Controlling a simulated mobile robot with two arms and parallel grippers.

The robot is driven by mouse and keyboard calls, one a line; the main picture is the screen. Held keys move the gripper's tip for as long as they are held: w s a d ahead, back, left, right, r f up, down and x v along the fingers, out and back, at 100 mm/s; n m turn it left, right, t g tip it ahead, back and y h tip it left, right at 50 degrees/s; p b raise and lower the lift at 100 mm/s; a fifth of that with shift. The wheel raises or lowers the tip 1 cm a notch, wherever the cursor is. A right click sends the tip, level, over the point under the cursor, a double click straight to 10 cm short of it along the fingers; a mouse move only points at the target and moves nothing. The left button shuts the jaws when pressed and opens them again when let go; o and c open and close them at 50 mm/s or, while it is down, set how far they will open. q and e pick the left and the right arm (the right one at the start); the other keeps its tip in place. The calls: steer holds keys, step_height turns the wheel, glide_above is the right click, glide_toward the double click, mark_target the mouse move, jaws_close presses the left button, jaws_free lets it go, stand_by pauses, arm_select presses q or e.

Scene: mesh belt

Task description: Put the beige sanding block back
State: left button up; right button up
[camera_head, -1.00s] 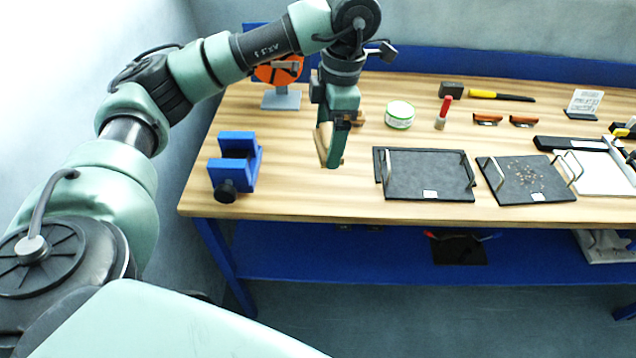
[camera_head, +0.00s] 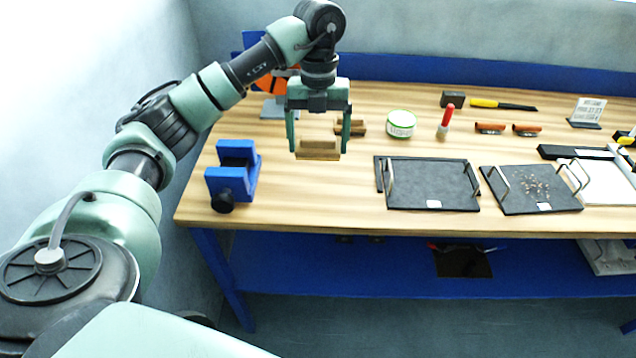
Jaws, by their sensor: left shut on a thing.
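My left gripper (camera_head: 319,146) points down over the left part of the wooden bench top. It is shut on the beige sanding block (camera_head: 318,153), with one finger at each end of it. The block looks level; I cannot tell whether it touches the bench. Another brown block (camera_head: 357,128) lies just behind the right finger and is partly hidden by it. My right gripper is not in view.
A blue vise (camera_head: 236,178) stands left on the bench (camera_head: 315,198). Right are a black tray (camera_head: 430,185), a tray with small bits (camera_head: 515,200), a green-white tin (camera_head: 401,124) and a red-handled tool (camera_head: 447,118). An orange disc (camera_head: 283,82) stands behind the arm.

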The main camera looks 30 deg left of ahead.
arm_select(q)
steer(key=p, duration=0.1)
glide_above(318, 192)
step_height(318, 192, down, 8)
steer(key=shift+w+a+r, duration=0.1)
steer(key=shift+w, duration=0.05)
step_height(318, 192, down, 4)
steer(key=shift+r+p, duration=0.25)
steer(key=shift+p, duration=0.25)
steer(key=shift+f, duration=0.25)
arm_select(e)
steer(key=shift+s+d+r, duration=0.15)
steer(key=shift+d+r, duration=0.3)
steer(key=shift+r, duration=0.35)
